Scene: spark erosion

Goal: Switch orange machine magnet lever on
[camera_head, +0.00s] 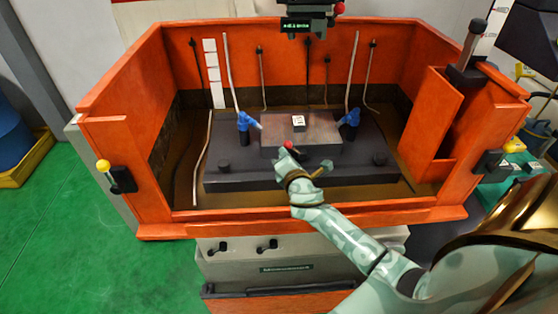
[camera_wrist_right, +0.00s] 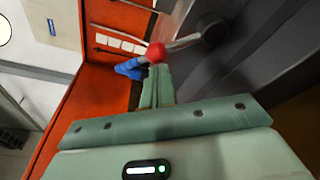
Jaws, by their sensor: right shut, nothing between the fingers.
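The orange machine (camera_head: 130,85) is an open-fronted orange tank with a dark magnet table (camera_head: 235,180) inside. The magnet lever's red ball knob (camera_head: 289,144) shows at the front of the grey block on that table. In the right wrist view the red knob (camera_wrist_right: 156,52) sits on a silver rod that runs to a black round hub (camera_wrist_right: 212,29). My right gripper (camera_head: 284,155) reaches over the tank's front wall, right at the knob. Its fingers (camera_wrist_right: 156,85) are shut and empty, with tips just below the knob; I cannot tell whether they touch it. My left gripper is out of view.
Two blue nozzles (camera_head: 245,121) (camera_head: 349,121) flank the grey block (camera_head: 320,135), which bears a small white marked piece (camera_head: 298,121). A dark machine head (camera_head: 307,18) hangs above. Green floor lies free at left.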

